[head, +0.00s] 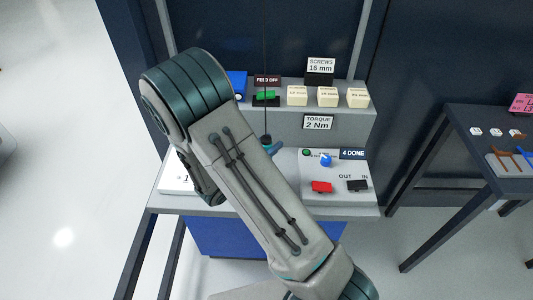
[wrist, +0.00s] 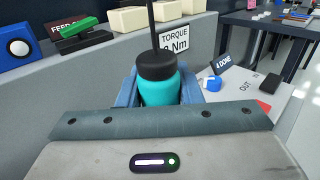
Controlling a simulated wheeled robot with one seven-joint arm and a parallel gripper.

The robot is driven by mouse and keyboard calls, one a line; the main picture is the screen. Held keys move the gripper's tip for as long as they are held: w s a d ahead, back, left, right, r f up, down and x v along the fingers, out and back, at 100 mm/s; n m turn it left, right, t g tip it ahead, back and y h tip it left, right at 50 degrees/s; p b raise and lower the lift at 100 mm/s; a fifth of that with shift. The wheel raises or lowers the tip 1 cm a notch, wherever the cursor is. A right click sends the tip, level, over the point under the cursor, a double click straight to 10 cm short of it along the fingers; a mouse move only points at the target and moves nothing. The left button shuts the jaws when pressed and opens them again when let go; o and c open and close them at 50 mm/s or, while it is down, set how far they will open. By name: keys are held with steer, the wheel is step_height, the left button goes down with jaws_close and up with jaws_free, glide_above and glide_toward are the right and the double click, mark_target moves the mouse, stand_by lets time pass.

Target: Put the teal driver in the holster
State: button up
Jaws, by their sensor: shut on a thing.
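The teal driver (wrist: 160,91) is upright in the wrist view, a teal body with a black cap and a thin black cord rising from it. My gripper (wrist: 159,88) is shut on it, with a blue finger on each side of the body. In the head view only the driver's black top (head: 266,139) shows beside my arm, above the bench; my arm hides most of the rest. The driver's lower end is hidden in both views. I cannot make out the holster in either view.
A raised ledge (head: 345,115) with cream blocks (head: 327,97) and a green switch (head: 265,96) stands behind. A side table (head: 500,190) is at right.

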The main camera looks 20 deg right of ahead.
steer(key=shift+w+a+f, duration=0.3)
steer(key=shift+f, duration=1.95)
steer(key=shift+f, duration=0.15)
steer(key=o, duration=1)
